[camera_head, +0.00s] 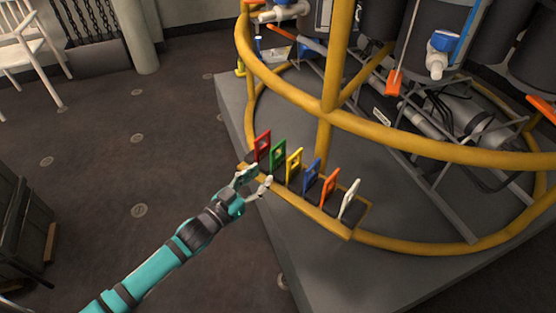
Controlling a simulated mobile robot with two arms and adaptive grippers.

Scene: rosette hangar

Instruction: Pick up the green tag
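The green tag (277,157) stands upright in a row of coloured tags on a low holder, second from the left, between a red tag (262,146) and a yellow tag (294,163). My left gripper (258,181) is open, its fingers spread, just in front of and a little left of the green tag's foot. I see nothing between its fingers. Whether a finger touches the holder or a tag I cannot tell. My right gripper is not in view.
A blue tag (311,176), an orange tag (330,187) and a white tag (349,199) continue the row to the right. The holder (337,229) lies on a grey platform (318,262). A yellow tubular frame (307,101) rises close behind the tags. Open floor lies at left.

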